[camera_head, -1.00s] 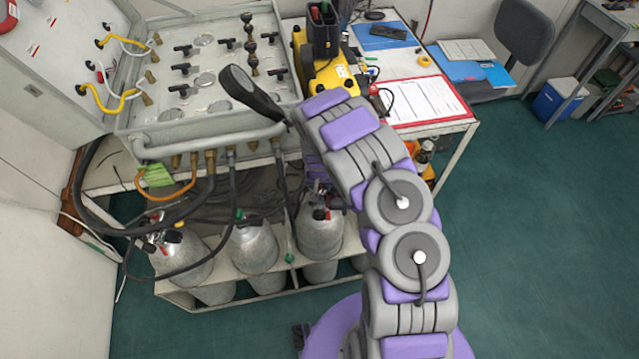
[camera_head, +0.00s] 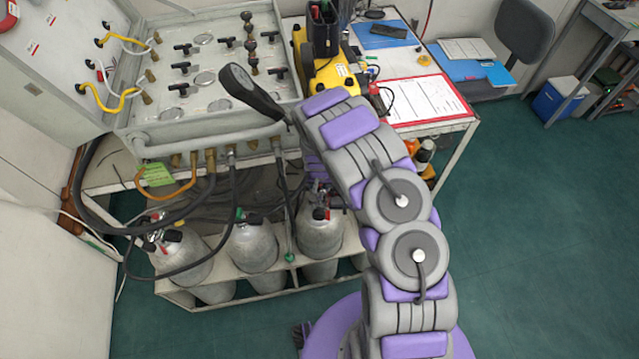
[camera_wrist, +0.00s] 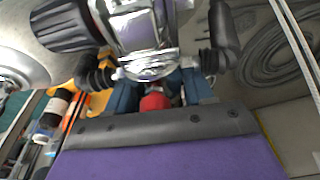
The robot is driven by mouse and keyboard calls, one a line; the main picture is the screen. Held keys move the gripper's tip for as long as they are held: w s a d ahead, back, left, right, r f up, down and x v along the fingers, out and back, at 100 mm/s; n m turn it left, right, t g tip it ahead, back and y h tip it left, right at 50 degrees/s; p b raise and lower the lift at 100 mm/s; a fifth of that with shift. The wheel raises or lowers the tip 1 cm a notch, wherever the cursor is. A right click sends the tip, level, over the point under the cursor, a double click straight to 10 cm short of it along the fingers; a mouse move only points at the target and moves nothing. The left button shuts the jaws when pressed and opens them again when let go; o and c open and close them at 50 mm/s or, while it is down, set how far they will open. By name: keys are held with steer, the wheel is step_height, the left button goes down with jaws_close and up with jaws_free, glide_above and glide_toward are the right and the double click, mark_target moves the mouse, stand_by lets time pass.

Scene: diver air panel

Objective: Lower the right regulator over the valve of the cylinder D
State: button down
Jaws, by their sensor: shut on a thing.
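In the wrist view, a chrome regulator or valve body (camera_wrist: 138,28) with a ribbed black knob (camera_wrist: 66,24) fills the upper middle. My gripper (camera_wrist: 158,84) is shut on the regulator, just below the chrome part; a red piece (camera_wrist: 155,102) shows between the jaws. Three grey cylinders with valves show: a left one (camera_head: 184,260), a middle one (camera_head: 255,250) and a right one (camera_head: 320,238) beside my arm. No letters are readable, so I cannot tell which is D, nor whether the regulator touches a valve.
The cylinders stand in a low rack (camera_head: 240,299). Dark hoses hang from the air panel (camera_head: 210,134) above them. A bench with a red-edged clipboard (camera_head: 418,101) and a yellow case (camera_head: 330,80) stands behind my arm. Green floor (camera_head: 535,230) is clear at the right.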

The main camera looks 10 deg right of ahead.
steer(key=shift+f+b, duration=0.3)
steer(key=shift+f, duration=0.15)
stand_by(0.3)
steer(key=shift+c, duration=1.7)
jaws_free()
steer(key=p+v, duration=0.3)
steer(key=v, duration=1.2)
steer(key=shift+r+p, duration=0.3)
steer(key=shift+r, duration=0.1)
steer(key=shift+s+r, duration=0.15)
steer(key=shift+r, duration=0.5)
